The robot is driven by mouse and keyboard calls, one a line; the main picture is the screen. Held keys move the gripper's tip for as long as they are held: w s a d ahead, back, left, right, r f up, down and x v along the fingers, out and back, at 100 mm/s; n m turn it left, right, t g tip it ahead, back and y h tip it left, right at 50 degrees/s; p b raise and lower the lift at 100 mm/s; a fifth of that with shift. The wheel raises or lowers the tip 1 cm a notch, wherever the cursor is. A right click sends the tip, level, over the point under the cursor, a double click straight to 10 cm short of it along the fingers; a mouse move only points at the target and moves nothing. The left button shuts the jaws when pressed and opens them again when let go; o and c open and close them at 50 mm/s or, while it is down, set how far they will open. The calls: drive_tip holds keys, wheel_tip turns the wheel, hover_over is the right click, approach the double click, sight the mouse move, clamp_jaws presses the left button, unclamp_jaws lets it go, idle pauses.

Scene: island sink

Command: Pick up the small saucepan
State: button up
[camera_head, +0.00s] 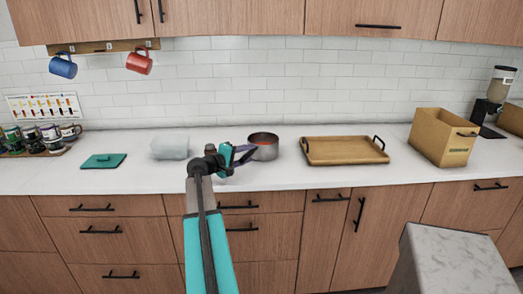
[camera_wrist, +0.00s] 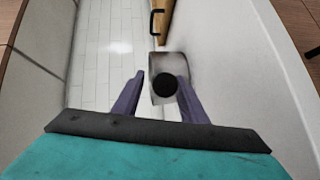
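The small saucepan (camera_head: 263,151) is a grey metal pot with a reddish inside. It stands upright on the white counter, right of my gripper (camera_head: 246,153). In the wrist view the saucepan (camera_wrist: 168,64) is straight ahead. A round black end, which looks like its handle (camera_wrist: 165,85), points at the camera. My gripper's two purple fingers (camera_wrist: 159,79) are apart, one on each side of this black end, with gaps visible. The handle is hidden behind my gripper in the head view.
A wooden tray (camera_head: 345,162) with black handles lies right of the saucepan. A cardboard box (camera_head: 436,150) and a coffee grinder (camera_head: 492,104) stand further right. The tiled wall (camera_head: 250,90) is behind.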

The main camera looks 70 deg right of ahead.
sight(252, 152)
drive_tip(key=shift+x, duration=1.5)
clamp_jaws()
drive_tip(key=shift+r, duration=0.1)
